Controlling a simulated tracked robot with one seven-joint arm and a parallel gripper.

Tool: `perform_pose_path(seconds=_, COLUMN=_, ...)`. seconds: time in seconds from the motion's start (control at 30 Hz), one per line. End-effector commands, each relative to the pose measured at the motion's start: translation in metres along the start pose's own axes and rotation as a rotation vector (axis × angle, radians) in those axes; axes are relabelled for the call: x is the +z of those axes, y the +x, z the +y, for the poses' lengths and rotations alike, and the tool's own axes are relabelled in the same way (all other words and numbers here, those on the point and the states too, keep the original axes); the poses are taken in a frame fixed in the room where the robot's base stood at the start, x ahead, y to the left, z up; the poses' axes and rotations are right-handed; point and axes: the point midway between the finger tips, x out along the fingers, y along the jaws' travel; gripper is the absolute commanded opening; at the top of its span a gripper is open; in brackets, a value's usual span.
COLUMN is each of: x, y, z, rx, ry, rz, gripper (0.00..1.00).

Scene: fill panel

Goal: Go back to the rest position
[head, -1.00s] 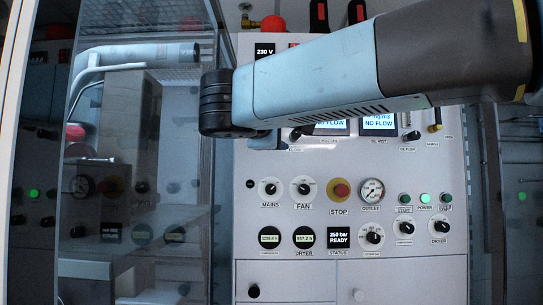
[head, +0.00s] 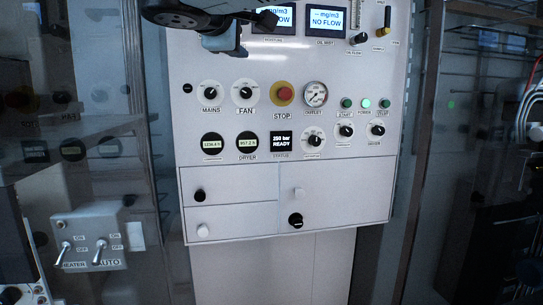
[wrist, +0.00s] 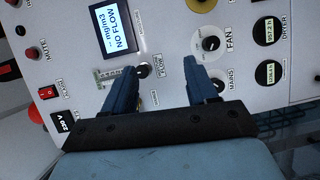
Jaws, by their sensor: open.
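My gripper shows in the wrist view (wrist: 165,85) with its two blue fingers apart and nothing between them. It points at the fill panel (wrist: 170,30), with the panel's small flow knob and FAN and MAINS dials near the fingertips. The picture does not show contact with the panel. In the head view part of my arm and gripper (head: 245,28) is at the top, in front of the panel's upper left part. The fingertips are hard to make out there.
The panel's red STOP button (head: 283,94) and outlet gauge (head: 316,94) are in the middle. Drawers with knobs (head: 230,188) lie below. A box with two toggle switches (head: 88,243) is at lower left. Glass and frames flank the panel on both sides.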

Motion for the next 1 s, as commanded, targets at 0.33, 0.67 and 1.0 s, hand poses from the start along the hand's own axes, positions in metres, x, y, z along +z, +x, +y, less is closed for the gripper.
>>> perform_pose_path(seconds=0.33, x=0.162, y=0.045, z=-0.117, rx=-0.385, ry=0.203, rz=-0.243, gripper=0.58)
perform_pose_path(seconds=0.67, x=0.290, y=0.012, z=-0.243, rx=-0.713, ry=0.632, rz=-0.475, gripper=0.58)
perform_pose_path(seconds=1.0, x=0.342, y=-0.045, z=-0.336, rx=-0.876, ry=1.158, rz=-0.628, gripper=0.58)
